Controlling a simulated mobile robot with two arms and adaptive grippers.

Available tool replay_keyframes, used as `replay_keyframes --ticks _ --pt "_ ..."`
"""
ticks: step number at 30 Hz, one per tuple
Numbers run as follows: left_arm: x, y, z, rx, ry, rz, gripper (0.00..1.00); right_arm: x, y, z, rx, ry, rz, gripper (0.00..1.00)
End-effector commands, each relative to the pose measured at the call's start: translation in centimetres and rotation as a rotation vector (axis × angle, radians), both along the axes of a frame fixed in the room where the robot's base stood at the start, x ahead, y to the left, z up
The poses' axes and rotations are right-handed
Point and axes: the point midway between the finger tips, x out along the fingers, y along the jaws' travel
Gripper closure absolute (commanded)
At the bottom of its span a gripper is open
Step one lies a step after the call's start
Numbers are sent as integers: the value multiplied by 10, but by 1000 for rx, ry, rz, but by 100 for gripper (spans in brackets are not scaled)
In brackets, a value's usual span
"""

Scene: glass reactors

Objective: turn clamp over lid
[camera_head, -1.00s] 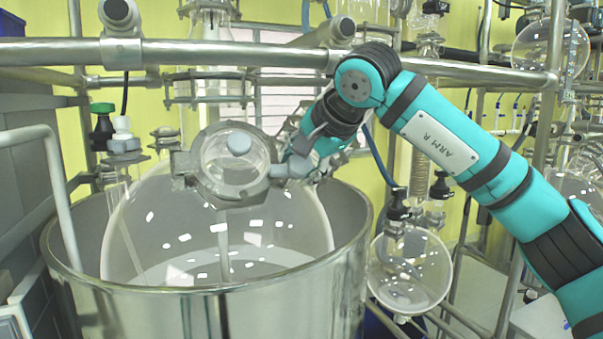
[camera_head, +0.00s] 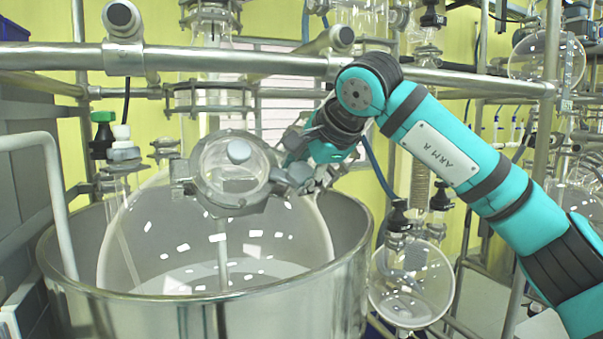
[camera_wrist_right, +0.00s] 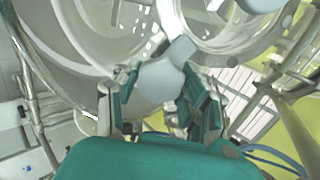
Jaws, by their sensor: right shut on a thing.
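The clamp (camera_head: 240,207) is a grey metal ring around the neck at the top of the large glass vessel (camera_head: 150,240). The lid (camera_head: 240,172) is clear glass with a pale grey knob and sits inside the ring. My right gripper (camera_head: 300,174) is at the clamp's right side, shut on its grey lug. Exact finger contact is partly hidden. My left gripper is not in view.
The vessel stands in a shiny metal pot (camera_head: 270,310). A round glass flask (camera_head: 410,285) hangs to the right. Glass fittings (camera_head: 122,150) stand at the left.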

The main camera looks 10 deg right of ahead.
Motion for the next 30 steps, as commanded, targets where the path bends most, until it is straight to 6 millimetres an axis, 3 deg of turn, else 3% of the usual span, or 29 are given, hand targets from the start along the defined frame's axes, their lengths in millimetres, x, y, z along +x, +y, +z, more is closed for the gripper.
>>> replay_keyframes --ticks 1,2,7,19,30 --pt "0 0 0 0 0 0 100 0 0 -2 -1 5 -2 90" --pt "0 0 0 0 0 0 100 0 0 -2 -1 5 -2 55" --pt "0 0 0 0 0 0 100 0 0 -2 -1 4 -1 33" --pt "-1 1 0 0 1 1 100 -7 -3 7 1 -1 1 33" --pt "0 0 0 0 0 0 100 -62 -20 55 0 -1 0 33"
